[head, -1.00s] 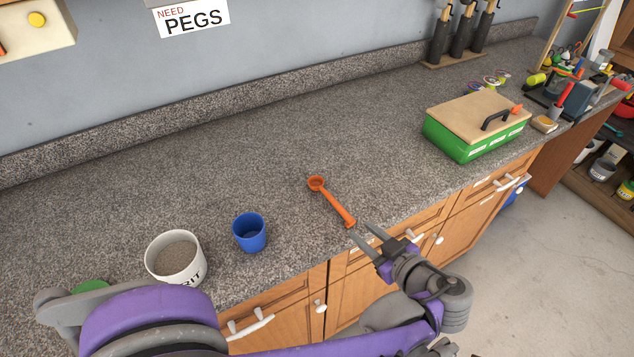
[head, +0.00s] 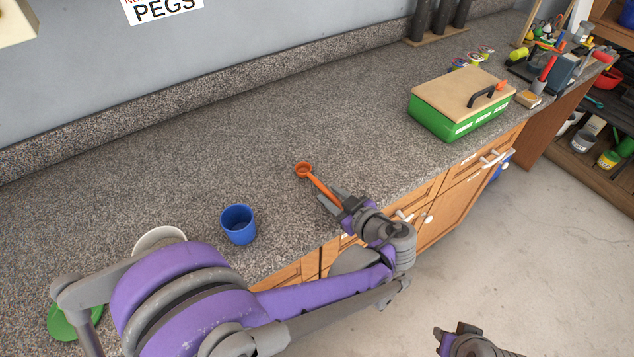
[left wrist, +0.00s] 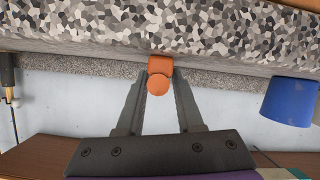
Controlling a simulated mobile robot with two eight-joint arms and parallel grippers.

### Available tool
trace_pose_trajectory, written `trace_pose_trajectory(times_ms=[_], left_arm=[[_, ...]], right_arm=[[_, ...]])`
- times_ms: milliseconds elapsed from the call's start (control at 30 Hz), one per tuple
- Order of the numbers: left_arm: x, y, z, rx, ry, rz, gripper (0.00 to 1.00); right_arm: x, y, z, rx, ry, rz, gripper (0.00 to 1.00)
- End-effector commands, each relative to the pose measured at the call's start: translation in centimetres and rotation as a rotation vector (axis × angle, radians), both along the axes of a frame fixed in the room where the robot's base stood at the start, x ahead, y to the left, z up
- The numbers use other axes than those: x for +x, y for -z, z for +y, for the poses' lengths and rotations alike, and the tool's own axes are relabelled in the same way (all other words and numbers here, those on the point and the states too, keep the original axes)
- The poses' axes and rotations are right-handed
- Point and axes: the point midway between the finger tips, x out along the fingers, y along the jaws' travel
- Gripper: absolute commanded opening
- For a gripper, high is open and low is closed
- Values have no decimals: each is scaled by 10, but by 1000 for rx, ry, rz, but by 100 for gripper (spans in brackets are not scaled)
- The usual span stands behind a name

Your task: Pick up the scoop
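The orange scoop (head: 304,170) lies on the speckled grey counter near its front edge. Its round bowl points to the back left, and its handle runs toward my left gripper (head: 328,196). In the left wrist view the scoop's orange handle end (left wrist: 158,80) shows between the fingertips of the left gripper (left wrist: 158,78). The fingers stand apart with narrow gaps beside the handle, so the gripper looks open around it. The far end of the handle is hidden by the gripper in the head view. My right gripper (head: 465,335) shows only partly at the bottom edge; its finger state is unclear.
A blue cup (head: 238,224) stands left of the scoop, and also shows in the left wrist view (left wrist: 290,100). A white pot (head: 160,238) is partly hidden behind my left arm. A green box with a wooden lid (head: 463,95) stands right. The counter behind the scoop is clear.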

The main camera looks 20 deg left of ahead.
Motion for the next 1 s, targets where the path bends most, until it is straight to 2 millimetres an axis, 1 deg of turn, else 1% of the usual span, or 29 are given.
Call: trace_pose_trajectory(times_ms=[33,100,367,567,600,1000], left_arm=[[4,2,6,0,-3,0,36],[7,4,10,0,-1,0,36],[9,5,11,1,0,1,36],[8,5,11,1,0,1,1],[8,5,11,1,0,1,0],[8,4,11,1,0,1,0]], right_arm=[[0,0,0,0,0,0,32],[0,0,0,0,0,0,32],[0,0,0,0,0,0,32],[0,0,0,0,0,0,32],[0,0,0,0,0,0,32],[0,-1,0,0,0,0,32]])
